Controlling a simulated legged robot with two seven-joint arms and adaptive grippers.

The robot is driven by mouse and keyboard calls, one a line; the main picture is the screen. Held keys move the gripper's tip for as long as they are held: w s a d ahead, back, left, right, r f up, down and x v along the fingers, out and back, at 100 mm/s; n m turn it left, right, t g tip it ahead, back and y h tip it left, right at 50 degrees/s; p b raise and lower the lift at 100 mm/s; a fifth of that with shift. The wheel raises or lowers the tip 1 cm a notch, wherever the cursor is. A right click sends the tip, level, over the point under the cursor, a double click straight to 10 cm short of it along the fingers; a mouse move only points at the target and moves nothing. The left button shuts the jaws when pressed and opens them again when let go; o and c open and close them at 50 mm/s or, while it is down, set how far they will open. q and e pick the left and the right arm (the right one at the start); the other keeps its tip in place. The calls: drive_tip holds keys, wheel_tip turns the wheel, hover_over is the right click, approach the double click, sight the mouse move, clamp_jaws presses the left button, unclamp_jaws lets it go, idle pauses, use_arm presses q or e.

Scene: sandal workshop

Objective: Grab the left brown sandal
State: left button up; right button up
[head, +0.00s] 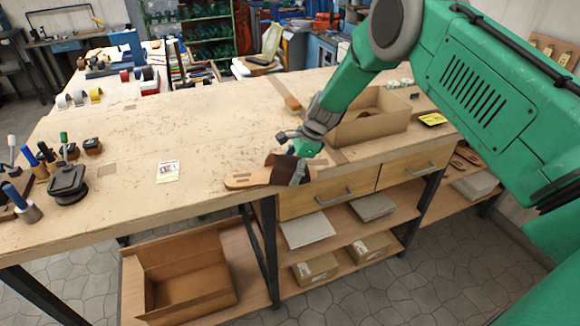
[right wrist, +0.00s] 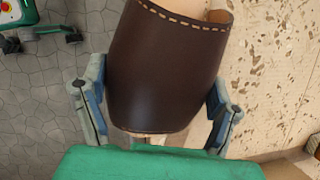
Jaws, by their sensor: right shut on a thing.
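The brown sandal (head: 246,180) lies at the table's front edge, with a tan sole and a wide dark brown strap. My right gripper (head: 300,160) reaches down from the right and is shut on the strap. In the right wrist view, the dark strap with pale stitching (right wrist: 165,68) fills the space between the fingers of the right gripper (right wrist: 155,88). The sole is mostly hidden there by the strap. My left gripper is not in view.
An open cardboard box (head: 378,127) stands on the wooden table (head: 130,190) just right of my gripper. A card (head: 168,171) lies to the left, with tools (head: 68,180) at the far left. Another open box (head: 190,308) sits on the lower shelf. The table's middle is mostly clear.

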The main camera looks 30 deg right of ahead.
drive_tip(key=o, duration=1.4)
drive_tip(key=shift+d, duration=0.1)
drive_tip(key=v, duration=1.1)
drive_tip(key=shift+d+r, duration=0.25)
drive_tip(key=shift+r, duration=0.05)
